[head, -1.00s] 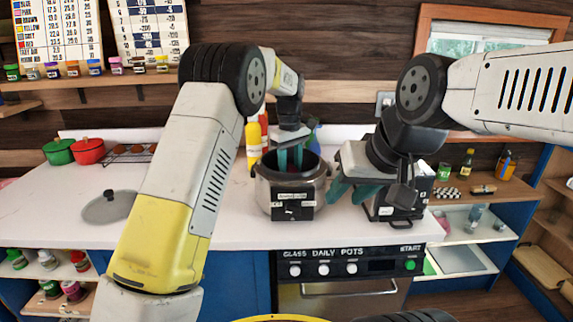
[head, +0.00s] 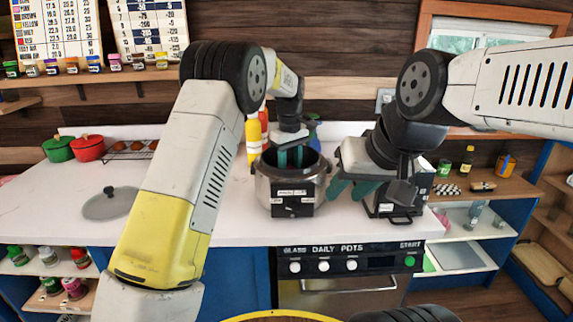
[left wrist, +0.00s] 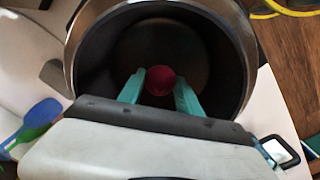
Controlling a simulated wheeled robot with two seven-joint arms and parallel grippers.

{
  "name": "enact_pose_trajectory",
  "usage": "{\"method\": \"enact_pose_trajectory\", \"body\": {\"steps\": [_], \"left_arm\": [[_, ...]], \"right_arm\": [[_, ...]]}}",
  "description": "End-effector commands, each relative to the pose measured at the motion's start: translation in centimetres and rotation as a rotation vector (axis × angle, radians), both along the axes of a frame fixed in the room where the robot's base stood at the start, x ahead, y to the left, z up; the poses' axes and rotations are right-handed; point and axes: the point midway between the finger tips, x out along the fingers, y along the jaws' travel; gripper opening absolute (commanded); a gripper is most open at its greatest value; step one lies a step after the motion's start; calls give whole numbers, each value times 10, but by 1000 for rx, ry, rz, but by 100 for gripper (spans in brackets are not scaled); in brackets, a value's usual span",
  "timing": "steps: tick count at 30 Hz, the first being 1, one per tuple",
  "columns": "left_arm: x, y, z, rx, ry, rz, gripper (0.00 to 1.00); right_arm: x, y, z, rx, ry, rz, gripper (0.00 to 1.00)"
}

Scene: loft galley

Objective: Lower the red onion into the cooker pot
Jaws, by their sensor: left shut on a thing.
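The cooker pot (head: 290,187) is a silver pot with a dark inside and a black front panel, standing on the white counter. My left gripper (head: 291,158) points down into its mouth. In the left wrist view, its teal fingers (left wrist: 160,88) are shut on the red onion (left wrist: 160,80), one on each side. The onion is inside the pot's rim (left wrist: 243,50), above the dark floor; how far above I cannot tell. In the head view the pot wall hides the onion. My right gripper (head: 350,190) is open and empty, just right of the pot.
A grey lid (head: 110,203) lies on the counter at left. Red (head: 88,148) and green (head: 58,148) lidded pots stand at the back left. Yellow (head: 253,136) and other bottles stand behind the cooker. A black appliance (head: 400,210) is close on the right. The counter's left middle is clear.

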Motion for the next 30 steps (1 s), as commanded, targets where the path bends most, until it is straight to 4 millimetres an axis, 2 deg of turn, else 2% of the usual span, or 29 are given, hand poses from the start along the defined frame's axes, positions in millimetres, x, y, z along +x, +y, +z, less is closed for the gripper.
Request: {"method": "enact_pose_trajectory", "body": {"steps": [30], "left_arm": [[0, 0, -15, 0, 0, 0, 1]], "right_arm": [[0, 0, 0, 0, 0, 0, 36]]}}
